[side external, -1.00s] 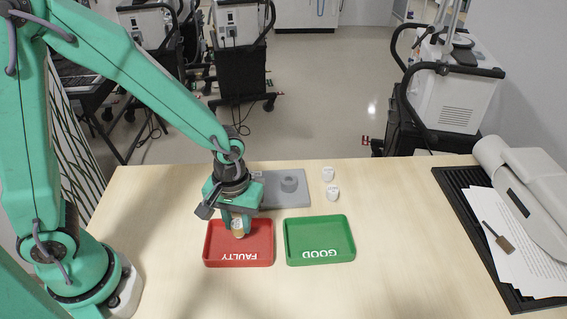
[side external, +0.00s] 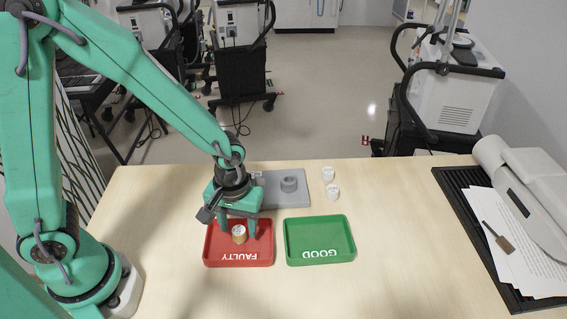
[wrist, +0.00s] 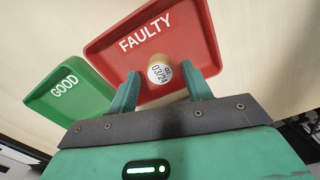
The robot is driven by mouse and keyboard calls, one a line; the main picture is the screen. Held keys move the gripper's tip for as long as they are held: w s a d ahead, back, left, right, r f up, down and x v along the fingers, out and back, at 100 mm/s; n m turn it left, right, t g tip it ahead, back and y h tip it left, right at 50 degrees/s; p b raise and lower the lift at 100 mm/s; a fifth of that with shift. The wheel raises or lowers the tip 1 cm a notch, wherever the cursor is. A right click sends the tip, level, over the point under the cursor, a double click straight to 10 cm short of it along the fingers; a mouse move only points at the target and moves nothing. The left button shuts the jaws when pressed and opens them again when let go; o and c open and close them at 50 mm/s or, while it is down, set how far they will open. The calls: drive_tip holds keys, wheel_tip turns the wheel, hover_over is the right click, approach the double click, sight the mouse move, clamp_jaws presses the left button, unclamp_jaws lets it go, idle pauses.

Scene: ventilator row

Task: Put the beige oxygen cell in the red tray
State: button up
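The beige oxygen cell (side external: 239,234) stands in the red tray (side external: 238,262) marked FAULTY. In the wrist view the cell (wrist: 159,71) shows its printed top, and the red tray (wrist: 196,27) lies around it. My gripper (side external: 238,228) is open just above the tray. In the wrist view its two fingers (wrist: 163,90) are spread wide, with the cell between and a little beyond them, touching neither finger as far as I can see.
A green tray (side external: 320,257) marked GOOD sits right of the red tray. A grey plate with a round socket (side external: 289,184) lies behind. Two white cells (side external: 327,174) (side external: 333,191) stand to its right. A black mat (side external: 466,190) with papers is at far right.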

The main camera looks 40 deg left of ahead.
sight(236, 229)
drive_tip(key=shift+r, duration=0.15)
wheel_tip(236, 229, up, 13)
idle(1.0)
idle(0.5)
drive_tip(key=s+a+r+m+t, duration=0.5)
drive_tip(key=s+a+r, duration=0.2)
drive_tip(key=a, duration=0.3)
drive_tip(key=shift+a+r+m+t, duration=0.3)
drive_tip(key=shift+r+m, duration=0.1)
drive_tip(key=shift+r, duration=0.1)
